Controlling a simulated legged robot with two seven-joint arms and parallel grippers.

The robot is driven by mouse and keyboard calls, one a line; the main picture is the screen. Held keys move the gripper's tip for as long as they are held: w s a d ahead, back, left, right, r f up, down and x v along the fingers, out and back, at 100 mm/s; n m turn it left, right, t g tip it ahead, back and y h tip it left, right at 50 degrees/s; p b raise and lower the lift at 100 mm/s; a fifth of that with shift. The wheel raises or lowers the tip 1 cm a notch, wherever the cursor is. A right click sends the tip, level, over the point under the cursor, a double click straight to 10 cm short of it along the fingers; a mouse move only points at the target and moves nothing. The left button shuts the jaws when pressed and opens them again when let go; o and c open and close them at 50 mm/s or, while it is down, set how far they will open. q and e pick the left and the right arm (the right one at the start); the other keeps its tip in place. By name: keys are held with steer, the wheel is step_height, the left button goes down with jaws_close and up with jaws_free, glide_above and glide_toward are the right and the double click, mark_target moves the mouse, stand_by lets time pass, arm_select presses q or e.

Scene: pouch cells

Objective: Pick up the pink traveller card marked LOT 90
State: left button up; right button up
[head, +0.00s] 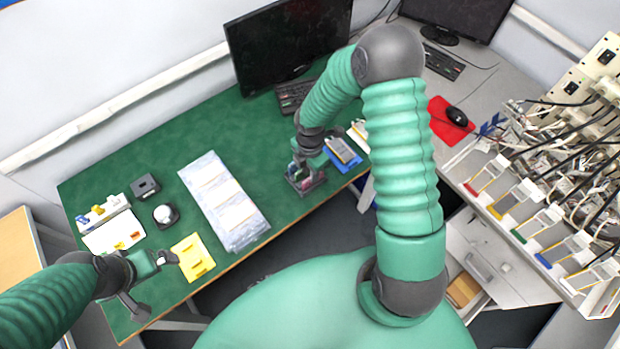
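My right gripper (301,169) points down over a small dark tray or holder (305,187) near the front edge of the green table. A small pink-red patch (293,171) shows at its fingers; it may be the pink traveller card, but no lettering is readable. The gripper and arm hide part of this spot, and whether the fingers are closed is unclear. My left gripper (167,258) is over the table's left part, beside a yellow holder (193,257). Its fingers are too small to judge.
A clear-covered white sheet (222,200) lies mid-table. A blue tray with a grey pouch cell (343,152) is right of my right gripper. White trays (113,232), a black box (145,186) and a round device (165,215) stand left. A monitor (288,42) stands behind; a wired rack is right.

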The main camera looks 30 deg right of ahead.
glide_above(312, 185)
steer(key=f, duration=0.3)
steer(key=d+f, duration=0.1)
steer(key=f, duration=0.1)
steer(key=shift+p, duration=0.4)
steer(key=shift+f, duration=0.3)
steer(key=shift+w+a, duration=0.15)
steer(key=shift+a, duration=0.2)
steer(key=shift+c, duration=0.7)
jaws_close()
steer(key=shift+d, duration=0.2)
